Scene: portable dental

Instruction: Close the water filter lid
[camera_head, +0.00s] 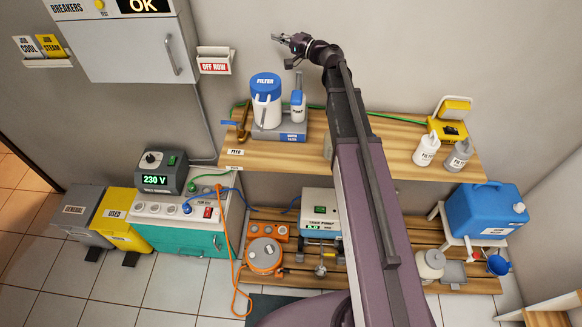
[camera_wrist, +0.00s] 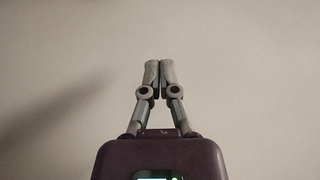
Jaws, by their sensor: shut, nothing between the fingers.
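The water filter (camera_head: 266,107) is a white canister with a blue lid (camera_head: 265,82) marked FILTER. It stands at the left part of the upper wooden shelf, on a grey and blue base (camera_head: 280,130). The lid sits on top of the canister and looks level; I cannot tell whether it is fully shut. My gripper (camera_head: 281,38) is raised above and slightly right of the filter, apart from it, pointing left. In the wrist view my gripper (camera_wrist: 159,66) is shut and empty, with only a bare wall behind it.
A smaller blue-topped white bottle (camera_head: 297,107) stands right beside the filter. A brass-coloured handle-like piece (camera_head: 243,121) is at its left. An OFF NOW holder (camera_head: 214,62) and a grey breaker cabinet (camera_head: 130,45) are on the wall. Wall space above the filter is clear.

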